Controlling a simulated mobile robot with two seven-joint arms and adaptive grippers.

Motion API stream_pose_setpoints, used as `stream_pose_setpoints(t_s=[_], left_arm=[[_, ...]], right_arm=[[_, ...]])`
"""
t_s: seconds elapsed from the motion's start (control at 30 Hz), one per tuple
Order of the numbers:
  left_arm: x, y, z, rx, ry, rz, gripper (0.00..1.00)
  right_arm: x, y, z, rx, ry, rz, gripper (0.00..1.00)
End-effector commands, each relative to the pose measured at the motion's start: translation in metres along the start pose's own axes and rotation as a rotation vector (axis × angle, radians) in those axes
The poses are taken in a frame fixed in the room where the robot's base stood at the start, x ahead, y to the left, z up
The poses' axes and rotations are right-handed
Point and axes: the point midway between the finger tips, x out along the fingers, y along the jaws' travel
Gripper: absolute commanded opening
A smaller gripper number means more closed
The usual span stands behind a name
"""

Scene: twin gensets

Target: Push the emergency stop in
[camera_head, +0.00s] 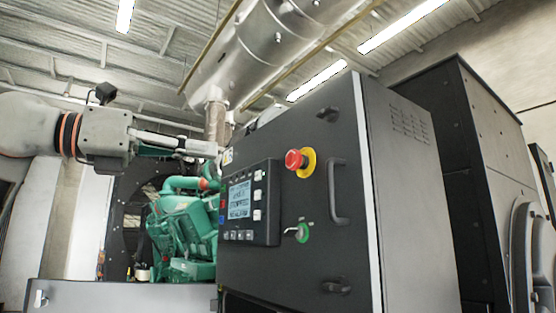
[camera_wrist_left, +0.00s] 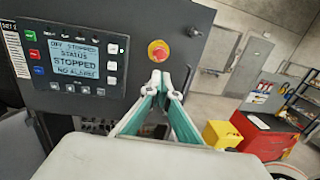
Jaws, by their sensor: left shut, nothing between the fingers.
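The emergency stop is a red mushroom button (camera_head: 295,159) on a yellow collar, on the dark front of the control cabinet (camera_head: 262,270). The button also shows in the left wrist view (camera_wrist_left: 157,51), just above my fingertips in the picture. My left gripper (camera_head: 216,149) comes in from the left, shut and empty, with its tips near the cabinet's upper left edge in the head view. In the left wrist view its fingers (camera_wrist_left: 161,78) meet in a point below the button. They look apart from the button, but the depth is hard to judge. My right gripper is not in view.
A display panel (camera_head: 240,203) reading STOPPED sits left of the button. A key switch (camera_head: 301,232) is below it and a black handle (camera_head: 337,190) to its right. A green engine (camera_head: 182,232) stands behind the cabinet. A red cabinet (camera_wrist_left: 263,135) shows at right in the wrist view.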

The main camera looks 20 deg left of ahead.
Motion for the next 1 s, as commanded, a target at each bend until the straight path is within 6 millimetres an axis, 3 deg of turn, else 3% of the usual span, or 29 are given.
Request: stream_pose_setpoints(t_s=[0.37, 0.53, 1.0], left_arm=[[-0.002, 0.001, 0.002, 0.003, -0.002, 0.008, 0.0], [0.007, 0.0, 0.002, 0.003, -0.001, 0.006, 0.0], [0.094, -0.001, 0.003, 0.002, -0.001, 0.003, 0.0]], right_arm=[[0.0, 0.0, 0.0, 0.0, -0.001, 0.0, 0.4], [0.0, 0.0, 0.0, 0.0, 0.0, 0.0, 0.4], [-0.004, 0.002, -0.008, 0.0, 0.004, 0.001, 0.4]])
